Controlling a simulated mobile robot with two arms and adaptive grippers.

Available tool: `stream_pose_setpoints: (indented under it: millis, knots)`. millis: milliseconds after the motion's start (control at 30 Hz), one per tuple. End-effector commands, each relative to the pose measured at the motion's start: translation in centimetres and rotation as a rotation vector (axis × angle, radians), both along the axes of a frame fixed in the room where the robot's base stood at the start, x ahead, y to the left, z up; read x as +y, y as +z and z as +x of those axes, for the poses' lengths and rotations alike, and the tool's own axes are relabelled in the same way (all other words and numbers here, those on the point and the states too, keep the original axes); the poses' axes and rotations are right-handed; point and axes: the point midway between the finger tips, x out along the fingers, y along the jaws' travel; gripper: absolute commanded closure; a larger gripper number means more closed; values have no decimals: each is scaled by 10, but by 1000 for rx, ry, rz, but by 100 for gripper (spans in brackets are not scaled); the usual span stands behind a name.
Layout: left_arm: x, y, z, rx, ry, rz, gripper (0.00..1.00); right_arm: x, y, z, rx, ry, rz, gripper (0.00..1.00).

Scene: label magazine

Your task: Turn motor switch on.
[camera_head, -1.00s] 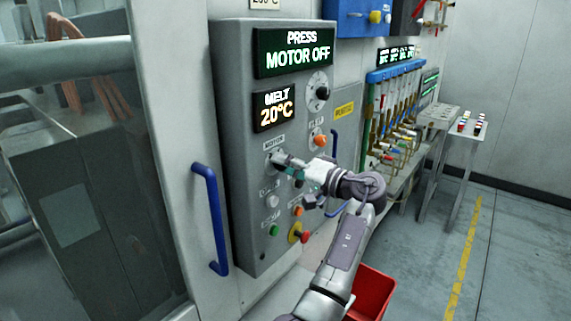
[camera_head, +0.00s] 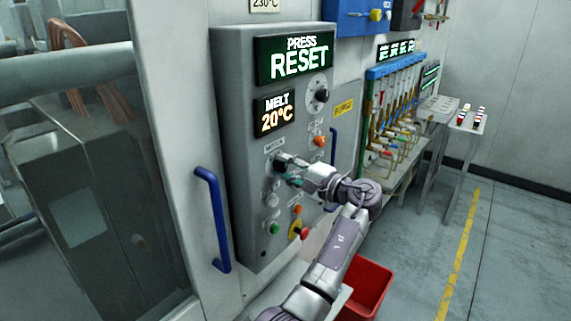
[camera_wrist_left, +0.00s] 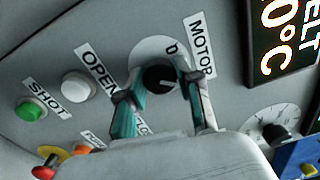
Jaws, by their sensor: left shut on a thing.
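The motor switch is a black round knob (camera_wrist_left: 159,79) on a pale disc, beside the label MOTOR (camera_wrist_left: 201,47) in the left wrist view. My left gripper (camera_wrist_left: 164,90) has its two fingers on either side of the knob and is shut on it. In the head view my left gripper (camera_head: 282,167) reaches the grey control panel (camera_head: 238,185) just below the MOTOR label and mostly hides the knob. The panel's top display (camera_head: 297,58) reads PRESS RESET. My right gripper is not in view.
The MELT display (camera_head: 276,112) reads 20°C. A black knob (camera_head: 320,95), an orange button (camera_head: 319,141), a green button (camera_head: 274,228) and a red button on yellow (camera_head: 296,229) are close by. A blue handle (camera_head: 212,220) projects left of the panel. A red bin (camera_head: 366,287) stands below.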

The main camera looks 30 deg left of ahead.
Motion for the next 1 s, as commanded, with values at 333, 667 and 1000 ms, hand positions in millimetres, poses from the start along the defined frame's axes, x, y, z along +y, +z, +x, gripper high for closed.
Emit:
stream_pose_setpoints:
  millis: [333,667,1000]
  knots:
    - [0,1,0,28,-1,6,100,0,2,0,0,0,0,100]
    - [0,1,0,27,-1,5,49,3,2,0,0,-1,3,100]
    - [0,0,0,27,0,3,40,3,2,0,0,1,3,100]
